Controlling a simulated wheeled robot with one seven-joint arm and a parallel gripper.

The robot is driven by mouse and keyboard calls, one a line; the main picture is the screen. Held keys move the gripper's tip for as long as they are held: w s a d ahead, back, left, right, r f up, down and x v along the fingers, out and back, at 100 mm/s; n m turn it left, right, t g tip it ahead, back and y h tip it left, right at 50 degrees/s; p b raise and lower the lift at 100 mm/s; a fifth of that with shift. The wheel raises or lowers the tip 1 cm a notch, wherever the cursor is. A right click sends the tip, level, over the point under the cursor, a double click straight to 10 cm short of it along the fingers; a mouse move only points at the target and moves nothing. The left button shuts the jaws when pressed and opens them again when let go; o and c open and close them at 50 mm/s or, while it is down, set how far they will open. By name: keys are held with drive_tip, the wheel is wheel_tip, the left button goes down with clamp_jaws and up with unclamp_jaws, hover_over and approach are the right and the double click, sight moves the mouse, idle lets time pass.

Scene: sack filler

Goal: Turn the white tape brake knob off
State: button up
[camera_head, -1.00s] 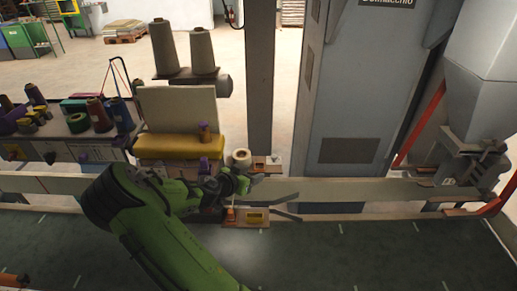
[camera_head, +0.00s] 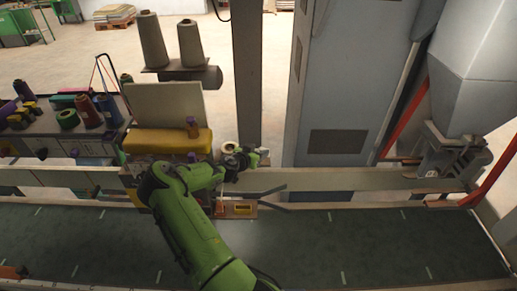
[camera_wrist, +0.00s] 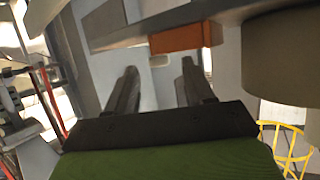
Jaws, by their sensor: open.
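My gripper (camera_head: 262,155) is just right of the roll, in front of the post. In the wrist view my gripper (camera_wrist: 160,65) is open, with nothing between its two dark fingers. A large olive-grey round body (camera_wrist: 285,55) and an orange-brown block (camera_wrist: 187,38) under a grey bar are close above and to the right.
A yellow cushion-like part (camera_head: 167,141) and a pale panel (camera_head: 166,104) stand left of my gripper. A tall grey cabinet (camera_head: 350,85) rises behind at right. The dark belt (camera_head: 370,240) in front is clear. A yellow cage (camera_wrist: 290,145) shows in the wrist view.

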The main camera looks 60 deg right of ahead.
drive_tip(key=shift+d+f, duration=0.2)
drive_tip(key=shift+d, duration=0.25)
clamp_jaws()
